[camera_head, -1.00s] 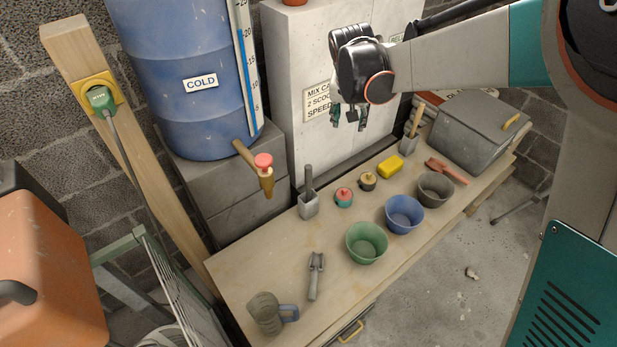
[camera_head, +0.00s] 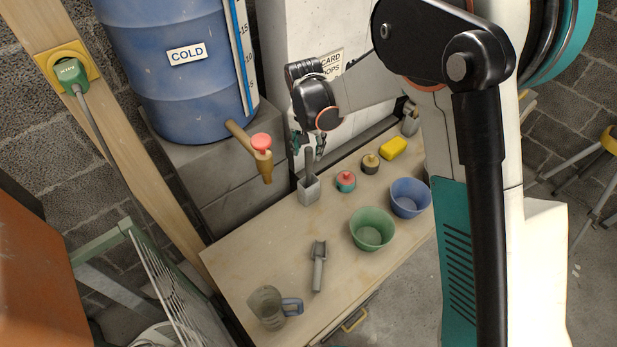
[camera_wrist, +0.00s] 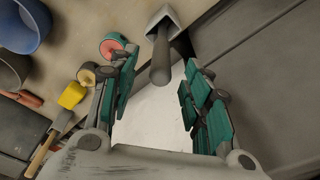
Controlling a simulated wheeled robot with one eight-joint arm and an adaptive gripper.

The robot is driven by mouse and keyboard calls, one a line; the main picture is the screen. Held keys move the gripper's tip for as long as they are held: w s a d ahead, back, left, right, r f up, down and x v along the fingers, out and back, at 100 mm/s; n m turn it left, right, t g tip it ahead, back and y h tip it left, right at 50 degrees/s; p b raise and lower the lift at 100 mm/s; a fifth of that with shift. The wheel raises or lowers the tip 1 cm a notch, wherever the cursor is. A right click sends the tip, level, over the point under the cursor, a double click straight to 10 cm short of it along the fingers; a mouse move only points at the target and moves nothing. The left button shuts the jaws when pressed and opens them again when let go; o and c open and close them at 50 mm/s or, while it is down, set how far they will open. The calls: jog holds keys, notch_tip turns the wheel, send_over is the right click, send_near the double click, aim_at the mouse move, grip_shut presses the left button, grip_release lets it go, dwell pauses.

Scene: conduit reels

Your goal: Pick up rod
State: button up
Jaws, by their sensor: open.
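A dark grey rod (camera_head: 308,163) stands upright in a small pale grey square holder (camera_head: 309,191) near the back of the wooden bench. In the wrist view the rod (camera_wrist: 160,62) points toward the camera from its holder (camera_wrist: 166,18), with its end appearing between my fingers. My gripper (camera_head: 308,144) is open and hangs above the holder, close to the rod's top. In the wrist view my gripper (camera_wrist: 157,72) has its teal-padded fingers spread to either side of the rod, with nothing held. I cannot tell how far the rod's end reaches between them.
A red-topped jar (camera_head: 346,182), a yellow-topped jar (camera_head: 370,164) and a yellow block (camera_head: 393,148) stand right of the holder. A wooden tap (camera_head: 262,160) juts out to its left. Green (camera_head: 372,230) and blue (camera_head: 410,198) bowls stand in front.

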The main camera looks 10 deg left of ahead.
aim_at(309, 156)
jog(key=f+b, duration=0.1)
jog(key=f, duration=0.1)
jog(key=w+f+b, duration=0.1)
jog(key=f, duration=0.2)
jog(key=shift+f+b, duration=0.1)
jog(key=shift+b, duration=0.2)
grip_shut()
